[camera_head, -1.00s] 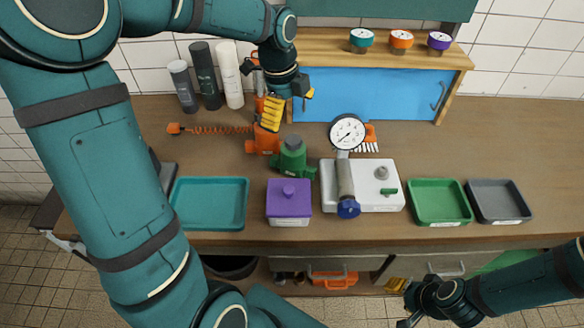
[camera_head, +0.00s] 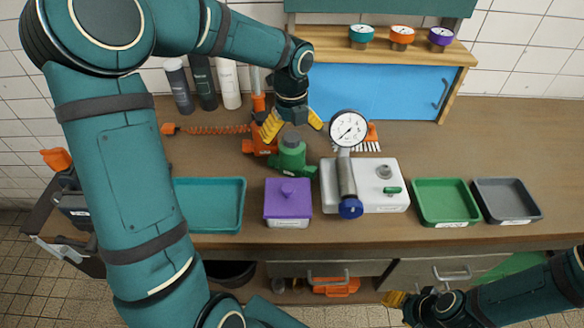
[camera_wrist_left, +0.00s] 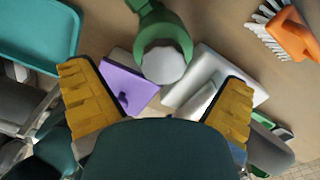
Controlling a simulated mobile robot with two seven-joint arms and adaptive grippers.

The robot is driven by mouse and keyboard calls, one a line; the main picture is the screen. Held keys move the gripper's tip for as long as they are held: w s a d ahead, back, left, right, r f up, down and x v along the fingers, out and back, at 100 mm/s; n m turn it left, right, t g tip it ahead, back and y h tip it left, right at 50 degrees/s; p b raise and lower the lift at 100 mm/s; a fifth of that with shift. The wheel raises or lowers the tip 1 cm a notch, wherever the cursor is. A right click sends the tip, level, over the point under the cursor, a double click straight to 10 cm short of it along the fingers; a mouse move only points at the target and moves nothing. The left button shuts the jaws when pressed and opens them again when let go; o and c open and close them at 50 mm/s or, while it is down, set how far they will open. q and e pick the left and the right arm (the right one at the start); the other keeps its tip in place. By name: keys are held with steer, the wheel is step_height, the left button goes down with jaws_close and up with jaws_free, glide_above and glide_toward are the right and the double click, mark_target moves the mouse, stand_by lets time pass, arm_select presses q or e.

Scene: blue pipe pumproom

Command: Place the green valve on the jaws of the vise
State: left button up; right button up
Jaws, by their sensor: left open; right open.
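The green valve (camera_head: 290,157), a green body with a grey cap, stands upright on the bench behind the purple box. My left gripper (camera_head: 292,124) is open above it, its yellow fingers spread and pointing down. In the left wrist view the valve (camera_wrist_left: 162,45) lies ahead between the spread fingers, with no visible contact. A dark grey fixture with an orange part (camera_head: 72,203), possibly the vise, is at the bench's left end; my left arm partly hides it and its jaws are not clear. My right gripper (camera_head: 398,305) is open and empty below the bench front.
A gauge (camera_head: 348,130) on a pipe with a blue end and a white box (camera_head: 384,171) stand right of the valve. A purple box (camera_head: 288,205) and teal tray (camera_head: 226,207) are in front. An orange tool (camera_head: 254,146) lies behind left. Green (camera_head: 445,222) and grey trays (camera_head: 512,221) sit right.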

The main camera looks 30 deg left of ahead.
mark_target(292, 147)
arm_select(q)
steer(key=f, duration=0.1)
steer(key=f+b, duration=0.1)
steer(key=f, duration=0.3)
steer(key=shift+w+a+f+b, duration=0.1)
steer(key=shift+w+b, duration=0.15)
steer(key=shift+b, duration=0.05)
steer(key=c, duration=1.3)
